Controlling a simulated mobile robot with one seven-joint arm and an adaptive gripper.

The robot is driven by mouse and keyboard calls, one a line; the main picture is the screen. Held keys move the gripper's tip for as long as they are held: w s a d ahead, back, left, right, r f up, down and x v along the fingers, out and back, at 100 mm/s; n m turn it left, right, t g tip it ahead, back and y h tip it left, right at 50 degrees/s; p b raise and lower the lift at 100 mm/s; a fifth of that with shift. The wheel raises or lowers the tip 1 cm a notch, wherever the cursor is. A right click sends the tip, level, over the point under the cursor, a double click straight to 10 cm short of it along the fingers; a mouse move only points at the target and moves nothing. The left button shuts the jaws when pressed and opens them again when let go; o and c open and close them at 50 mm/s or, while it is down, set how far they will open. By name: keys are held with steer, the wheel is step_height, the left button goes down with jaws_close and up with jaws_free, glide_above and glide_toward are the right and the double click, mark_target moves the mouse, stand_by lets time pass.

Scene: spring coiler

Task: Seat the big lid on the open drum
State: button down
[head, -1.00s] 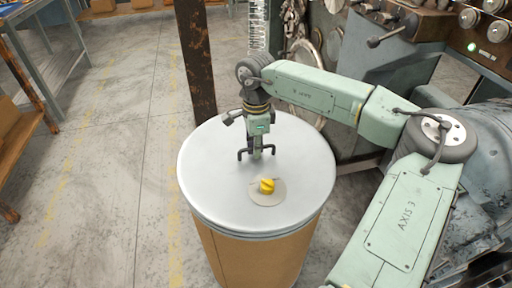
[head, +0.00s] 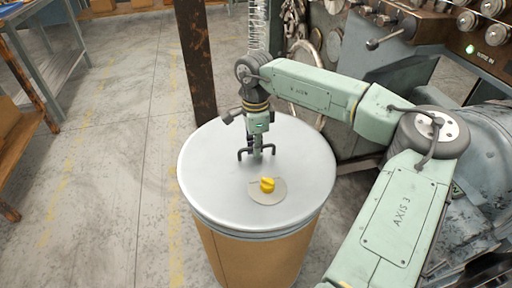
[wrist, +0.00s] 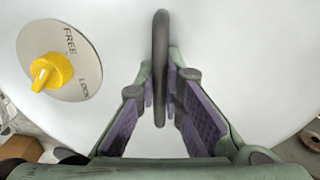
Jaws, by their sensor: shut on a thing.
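The big lid (head: 215,178) is a pale grey disc on top of the brown drum (head: 255,258). It looks level and covers the drum's mouth; whether it is fully down all round I cannot tell. My gripper (head: 257,152) is shut on the lid's dark bar handle, which runs between the purple-padded fingers (wrist: 163,105) in the wrist view. A yellow knob (head: 267,185) sits on a round plate on the lid; it also shows in the wrist view (wrist: 52,73), its plate marked FREE and LOCK. The knob's pointed end faces lower left there, towards neither word.
A rusty post (head: 195,60) stands just behind the drum. The green-grey machine (head: 430,70) with knobs and a lit green button is at the right. A workbench (head: 45,50) is at the left. The floor left of the drum is clear.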

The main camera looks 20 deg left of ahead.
steer(key=shift+a+f+b, duration=0.1)
steer(key=shift+f+b, duration=0.2)
steer(key=shift+b, duration=0.1)
stand_by(1.1)
steer(key=shift+s, duration=0.1)
steer(key=c, duration=1.6)
jaws_free()
steer(key=shift+c, duration=0.2)
steer(key=shift+o, duration=0.4)
steer(key=shift+f, duration=0.1)
steer(key=o, duration=0.5)
step_height(320, 180, up, 12)
steer(key=p, duration=0.7)
